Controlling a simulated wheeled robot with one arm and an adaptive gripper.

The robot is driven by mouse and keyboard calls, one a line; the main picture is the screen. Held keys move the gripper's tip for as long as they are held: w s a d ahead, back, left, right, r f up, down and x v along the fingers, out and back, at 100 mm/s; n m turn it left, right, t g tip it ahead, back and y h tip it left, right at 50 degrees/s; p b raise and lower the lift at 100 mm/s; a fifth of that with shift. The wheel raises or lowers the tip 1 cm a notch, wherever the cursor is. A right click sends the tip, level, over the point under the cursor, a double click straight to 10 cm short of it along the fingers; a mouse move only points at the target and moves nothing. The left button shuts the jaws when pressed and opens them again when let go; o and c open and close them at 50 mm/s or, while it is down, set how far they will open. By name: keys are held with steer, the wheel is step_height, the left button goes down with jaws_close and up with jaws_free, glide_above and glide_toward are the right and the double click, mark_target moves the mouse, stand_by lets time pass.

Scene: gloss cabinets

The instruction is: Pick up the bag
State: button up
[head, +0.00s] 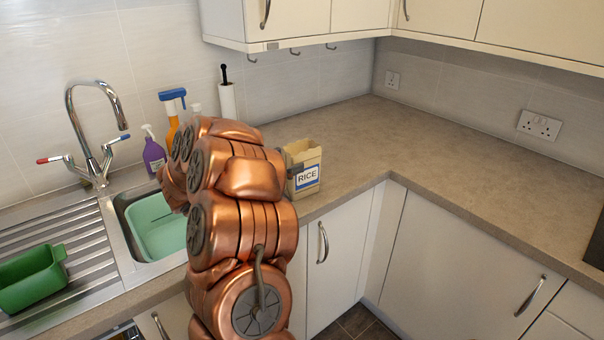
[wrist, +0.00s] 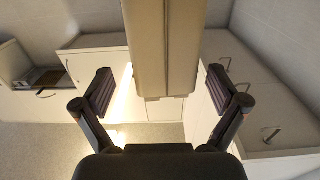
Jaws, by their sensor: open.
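The bag, a tan paper bag with a blue-bordered RICE label (head: 307,178), stands upright on the worktop near its front edge, just right of my copper arm. My arm hides its lower left part in the head view. In the wrist view the plain tan bag (wrist: 165,45) comes down from the top, between the two fingers of my gripper (wrist: 161,90). The gripper is open, with a gap on each side of the bag. In the head view my arm hides most of the gripper.
The worktop (head: 430,165) right of the bag is clear. A sink (head: 122,215) with a pale green basin (head: 160,238), a tap (head: 95,135), a purple bottle (head: 153,155) and an orange spray bottle (head: 172,110) are left. A green tub (head: 32,280) sits on the drainer. Wall cupboards (head: 350,15) hang above.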

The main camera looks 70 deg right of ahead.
mark_target(315, 148)
steer(key=p+x, duration=0.1)
steer(key=x, duration=0.2)
steer(key=shift+s+d+r, duration=0.1)
steer(key=shift+s+d, duration=0.1)
steer(key=shift+d, duration=0.1)
steer(key=shift+s+d, duration=0.25)
steer(key=shift+d, duration=0.35)
steer(key=shift+c, duration=0.3)
steer(key=c, duration=1.6)
steer(key=shift+c, duration=0.2)
